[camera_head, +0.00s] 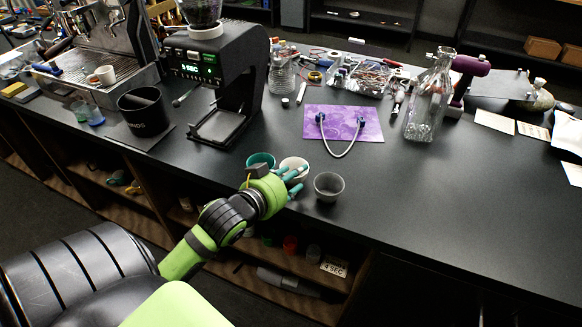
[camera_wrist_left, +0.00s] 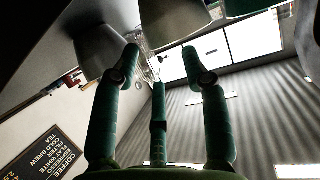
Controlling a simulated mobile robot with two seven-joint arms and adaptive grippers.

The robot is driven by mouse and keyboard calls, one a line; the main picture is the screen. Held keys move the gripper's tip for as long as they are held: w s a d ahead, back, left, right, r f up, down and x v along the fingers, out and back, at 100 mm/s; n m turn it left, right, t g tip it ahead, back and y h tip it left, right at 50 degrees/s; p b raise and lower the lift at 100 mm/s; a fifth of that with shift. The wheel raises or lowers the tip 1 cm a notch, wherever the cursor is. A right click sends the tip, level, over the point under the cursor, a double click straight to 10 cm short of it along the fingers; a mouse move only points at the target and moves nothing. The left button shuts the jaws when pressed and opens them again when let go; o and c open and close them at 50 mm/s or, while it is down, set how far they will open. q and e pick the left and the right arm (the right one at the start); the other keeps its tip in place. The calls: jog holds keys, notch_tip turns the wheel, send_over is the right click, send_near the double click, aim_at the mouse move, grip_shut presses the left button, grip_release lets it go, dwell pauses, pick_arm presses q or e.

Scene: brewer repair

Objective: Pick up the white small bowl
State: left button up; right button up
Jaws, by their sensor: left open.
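The white small bowl (camera_head: 295,164) stands near the front edge of the counter, between a teal bowl (camera_head: 261,159) and a grey bowl (camera_head: 328,187). My left gripper (camera_head: 296,179) is open with its teal fingers at the near side of the white bowl and partly in front of it. I cannot tell whether they touch it. In the left wrist view the white bowl (camera_wrist_left: 172,20) is beyond the spread fingertips, with the grey bowl (camera_wrist_left: 102,52) to the left and the teal bowl (camera_wrist_left: 245,6) at the top right. My right gripper is not in view.
A coffee grinder (camera_head: 232,80) and a black bin (camera_head: 145,112) stand to the left. A purple mat (camera_head: 345,123) with a cable lies behind the bowls. A glass bottle (camera_head: 430,100) stands back right. The counter right of the grey bowl is clear.

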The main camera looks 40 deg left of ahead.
aim_at(303, 180)
pick_arm(q)
jog(key=shift+w+d+f, duration=0.15)
jog(key=shift+w, duration=0.3)
jog(key=shift+f+p+x, duration=0.3)
jog(key=shift+p+x, duration=0.25)
jog(key=shift+x, duration=1.65)
jog(key=shift+f, duration=0.1)
jog(key=shift+a, duration=0.25)
grip_shut()
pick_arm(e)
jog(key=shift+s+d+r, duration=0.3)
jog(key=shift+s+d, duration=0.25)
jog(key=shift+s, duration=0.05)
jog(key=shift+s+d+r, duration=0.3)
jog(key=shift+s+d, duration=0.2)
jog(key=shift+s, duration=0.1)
